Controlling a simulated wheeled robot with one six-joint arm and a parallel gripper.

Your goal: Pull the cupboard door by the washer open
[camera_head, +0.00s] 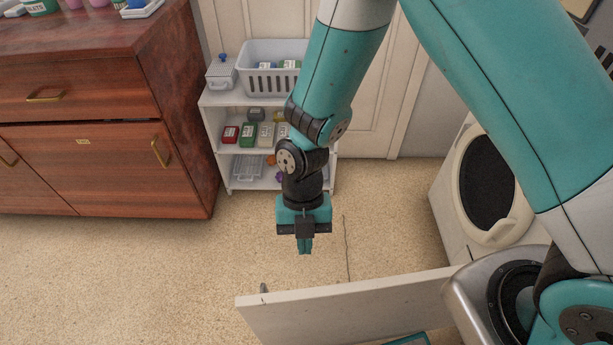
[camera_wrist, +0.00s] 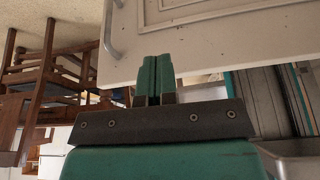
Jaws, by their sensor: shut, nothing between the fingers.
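The cupboard door (camera_head: 345,305) is a white panel standing out into the room near the washer (camera_head: 485,180), swung well open. Its bar handle (camera_head: 263,288) shows just past the top edge, near the door's free left end. The wrist view shows the door's panelled face (camera_wrist: 215,35) and the grey handle (camera_wrist: 113,30). My gripper (camera_head: 305,250) is shut and empty, pointing down on the handle side of the door. In the wrist view, the closed fingertips (camera_wrist: 154,62) appear close to the door, right of the handle; I cannot tell whether they touch it.
A white shelf unit (camera_head: 228,170) with a grey basket (camera_head: 270,82) and small boxes stands at the back. A red-brown dresser (camera_head: 95,165) fills the left. The carpet (camera_head: 130,280) between is mostly clear. Wooden furniture (camera_wrist: 45,75) shows in the wrist view.

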